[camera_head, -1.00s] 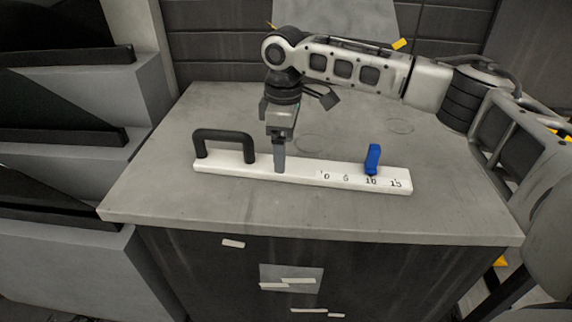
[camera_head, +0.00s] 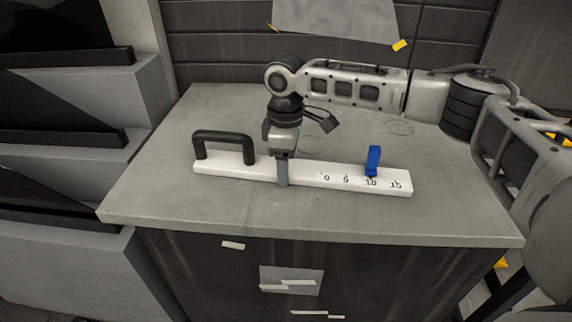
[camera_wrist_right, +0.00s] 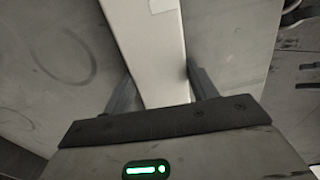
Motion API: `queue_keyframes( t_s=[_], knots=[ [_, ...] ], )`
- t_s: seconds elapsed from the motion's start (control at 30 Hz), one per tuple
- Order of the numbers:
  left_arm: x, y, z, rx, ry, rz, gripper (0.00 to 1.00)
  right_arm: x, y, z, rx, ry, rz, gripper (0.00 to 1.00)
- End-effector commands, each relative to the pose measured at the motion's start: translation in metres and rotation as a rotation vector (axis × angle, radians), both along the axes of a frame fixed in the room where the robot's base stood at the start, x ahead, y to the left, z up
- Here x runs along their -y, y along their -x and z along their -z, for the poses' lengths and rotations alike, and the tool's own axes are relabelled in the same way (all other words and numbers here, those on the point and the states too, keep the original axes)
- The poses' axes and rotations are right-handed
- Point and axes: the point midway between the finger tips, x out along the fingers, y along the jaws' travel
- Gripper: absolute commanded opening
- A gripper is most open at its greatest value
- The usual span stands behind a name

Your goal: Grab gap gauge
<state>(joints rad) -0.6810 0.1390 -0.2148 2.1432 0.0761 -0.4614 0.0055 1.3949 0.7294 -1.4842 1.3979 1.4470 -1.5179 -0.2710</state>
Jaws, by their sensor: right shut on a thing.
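The gap gauge (camera_head: 230,168) is a long white bar lying on the grey tabletop. It has a black handle (camera_head: 224,136) at its left end, a blue slider (camera_head: 373,160) toward the right, and a printed scale reading 0, 5, 10, 15. My right gripper (camera_head: 283,172) points down at the middle of the bar, between the handle and the scale. In the right wrist view, the white bar (camera_wrist_right: 152,60) runs between the two fingers of my right gripper (camera_wrist_right: 162,92), which is shut on it. My left gripper is not in view.
The grey tabletop (camera_head: 200,215) is otherwise clear around the gauge. Grey stepped blocks with black panels (camera_head: 65,145) stand to the left. A dark tiled wall (camera_head: 215,45) with a grey sheet (camera_head: 335,18) is behind.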

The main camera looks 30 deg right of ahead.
Motion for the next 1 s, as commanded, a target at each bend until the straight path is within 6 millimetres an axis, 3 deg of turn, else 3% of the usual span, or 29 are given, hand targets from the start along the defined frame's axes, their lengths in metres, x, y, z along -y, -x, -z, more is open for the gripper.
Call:
queue_keyframes(
  t_s=[0.27,0.43,0.73,1.0],
  knots=[
    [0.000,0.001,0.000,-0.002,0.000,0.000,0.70,-0.001,-0.001,-0.011,0.005,-0.002,-0.001,0.07],
    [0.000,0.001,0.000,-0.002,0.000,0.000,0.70,-0.001,-0.002,-0.034,0.007,-0.004,0.000,0.07],
    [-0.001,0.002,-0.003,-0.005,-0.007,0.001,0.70,-0.034,0.037,-0.094,0.007,-0.003,-0.007,0.07],
    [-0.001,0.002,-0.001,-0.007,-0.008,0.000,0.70,-0.072,0.081,-0.118,0.005,-0.002,-0.005,0.07]
  ],
)
